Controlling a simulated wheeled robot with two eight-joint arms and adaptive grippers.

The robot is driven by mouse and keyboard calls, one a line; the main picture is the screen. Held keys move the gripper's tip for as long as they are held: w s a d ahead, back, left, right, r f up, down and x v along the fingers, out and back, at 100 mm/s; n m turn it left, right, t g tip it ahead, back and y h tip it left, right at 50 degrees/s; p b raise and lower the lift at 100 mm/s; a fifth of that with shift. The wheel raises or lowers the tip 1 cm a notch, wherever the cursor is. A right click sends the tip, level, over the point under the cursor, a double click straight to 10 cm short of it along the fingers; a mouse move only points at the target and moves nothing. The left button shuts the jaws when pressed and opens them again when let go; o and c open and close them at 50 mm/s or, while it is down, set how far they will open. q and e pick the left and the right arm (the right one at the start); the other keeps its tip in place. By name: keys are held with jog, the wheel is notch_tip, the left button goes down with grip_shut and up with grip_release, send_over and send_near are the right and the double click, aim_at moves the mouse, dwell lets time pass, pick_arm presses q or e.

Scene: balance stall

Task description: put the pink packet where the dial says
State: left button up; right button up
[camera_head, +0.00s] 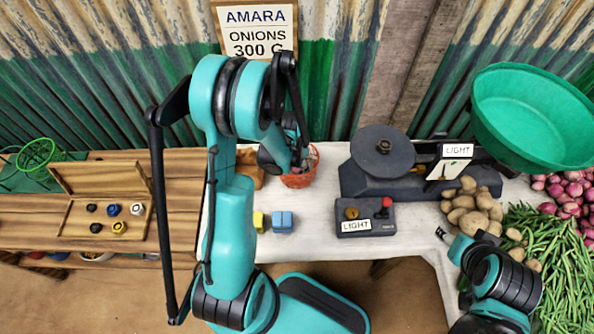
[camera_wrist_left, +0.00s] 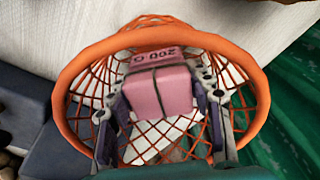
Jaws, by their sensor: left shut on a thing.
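The pink packet (camera_wrist_left: 162,92) is marked "200 G" and has a dark band around it. In the left wrist view it is between the fingers of my left gripper (camera_wrist_left: 160,98), shut on it, within the rim of the orange mesh basket (camera_wrist_left: 75,70). I cannot tell whether it touches the basket's bottom. In the head view my left gripper (camera_head: 297,160) is at the orange basket (camera_head: 298,181), and the arm hides much there. The scale (camera_head: 365,184) carries a "LIGHT" label and a pale dial face (camera_head: 449,170); its needle is too small to read. My right gripper (camera_head: 455,240) is low at right, its jaws unclear.
A small box (camera_head: 375,213) with a "LIGHT" label, brass knob and red knob stands before the scale. Yellow (camera_head: 258,221) and blue (camera_head: 283,222) blocks lie nearby. A green bowl (camera_head: 535,115), potatoes (camera_head: 470,208), onions and beans crowd the right. An "ONIONS 300 G" sign (camera_head: 255,30) hangs behind.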

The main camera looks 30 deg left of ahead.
pick_arm(q)
jog(key=shift+w+f, duration=0.1)
jog(key=shift+f, duration=0.5)
jog(key=shift+f, duration=0.1)
jog(key=o, duration=1.1)
jog(key=shift+o, duration=0.2)
